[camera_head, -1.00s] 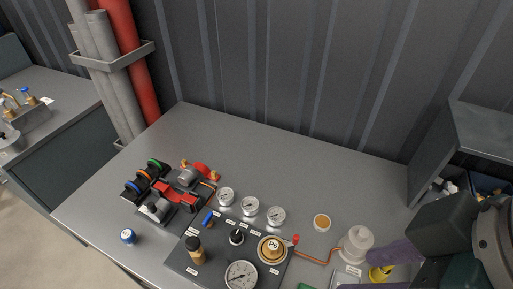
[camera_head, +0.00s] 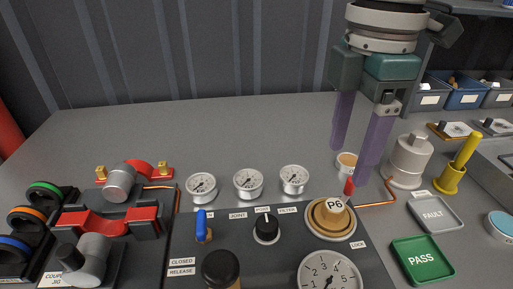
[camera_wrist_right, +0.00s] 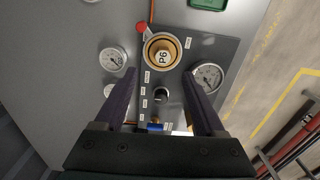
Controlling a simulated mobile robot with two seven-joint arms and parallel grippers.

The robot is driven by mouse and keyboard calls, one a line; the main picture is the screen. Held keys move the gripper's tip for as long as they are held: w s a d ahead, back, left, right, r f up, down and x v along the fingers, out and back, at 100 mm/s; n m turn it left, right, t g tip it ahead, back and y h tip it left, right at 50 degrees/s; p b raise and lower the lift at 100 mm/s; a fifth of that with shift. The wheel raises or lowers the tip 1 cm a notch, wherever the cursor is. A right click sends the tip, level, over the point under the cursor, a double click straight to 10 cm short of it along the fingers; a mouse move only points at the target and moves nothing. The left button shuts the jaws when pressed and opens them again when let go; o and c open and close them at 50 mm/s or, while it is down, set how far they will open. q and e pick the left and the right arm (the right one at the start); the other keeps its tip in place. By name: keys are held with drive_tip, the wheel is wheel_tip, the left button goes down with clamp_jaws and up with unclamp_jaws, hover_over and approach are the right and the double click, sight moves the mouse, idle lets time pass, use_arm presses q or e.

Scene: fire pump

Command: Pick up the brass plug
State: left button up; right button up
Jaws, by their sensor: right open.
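The brass plug (camera_head: 330,212), a round brass piece marked P6, sits in a pale ring at the panel's back right corner. It also shows in the right wrist view (camera_wrist_right: 161,50), at the top centre, beyond the fingertips. My right gripper (camera_head: 353,165) is open and empty, its two purple fingers pointing down. It is above and behind the plug in the head view. In the right wrist view the fingers (camera_wrist_right: 159,75) stand apart over the panel, with nothing between them. My left gripper is not in view.
A red-tipped lever (camera_head: 349,187) and copper pipe (camera_head: 377,204) are beside the plug. Gauges (camera_head: 248,184) and a black knob (camera_head: 266,228) are left of it. A small cup (camera_head: 346,163), white fitting (camera_head: 410,160), FAULT tray (camera_head: 435,213) and PASS tray (camera_head: 422,259) are nearby.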

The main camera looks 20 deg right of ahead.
sight(335, 205)
wheel_tip(335, 205, down, 4)
drive_tip(key=shift+s+d+r, duration=0.1)
drive_tip(key=shift+s+r, duration=0.05)
drive_tip(key=shift+r, duration=0.1)
drive_tip(key=f, duration=0.5)
drive_tip(key=shift+s+a+f, duration=0.15)
drive_tip(key=shift+a+f, duration=0.1)
clamp_jaws()
idle(0.3)
